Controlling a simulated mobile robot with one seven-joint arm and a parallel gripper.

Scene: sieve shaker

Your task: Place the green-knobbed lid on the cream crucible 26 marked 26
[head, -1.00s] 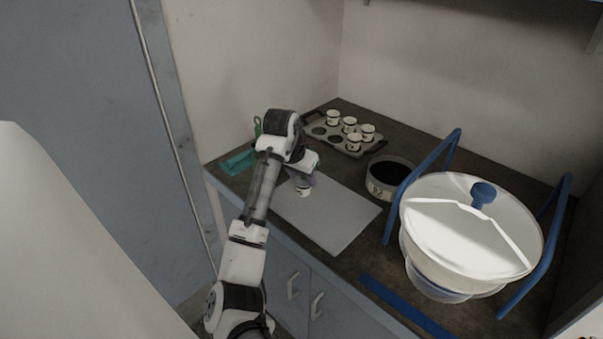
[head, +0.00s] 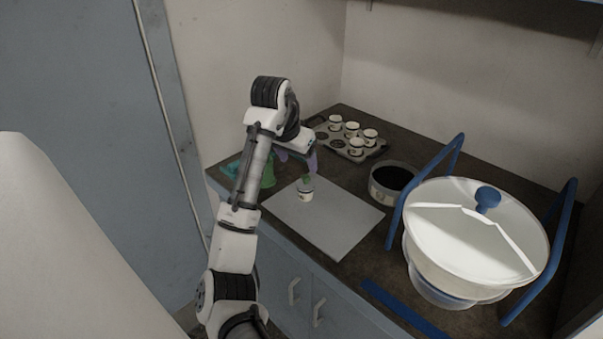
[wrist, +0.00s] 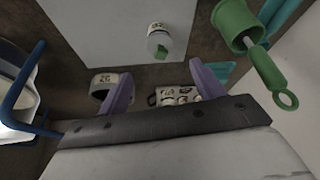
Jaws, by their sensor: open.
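The cream crucible (head: 305,196) stands upright on the grey board, with a dark marking on its side that is too small to read surely. The green-knobbed lid (head: 308,182) is on top of it, knob up, and looks about level. In the wrist view the crucible (wrist: 157,29) and the lid's green knob (wrist: 162,52) show beyond the fingers. My gripper (head: 299,160) is above the lid, apart from it. Its purple fingers are spread and empty, as the wrist view of my gripper (wrist: 161,88) also shows. The exact seating of the lid's rim cannot be told.
A tray (head: 378,151) with several white crucibles stands at the back. A round dark-bottomed pan (head: 373,190) and a large white bowl with blue bars (head: 425,262) stand to the right. A green holder (head: 267,176) is left of the grey board (head: 340,225), whose front is clear.

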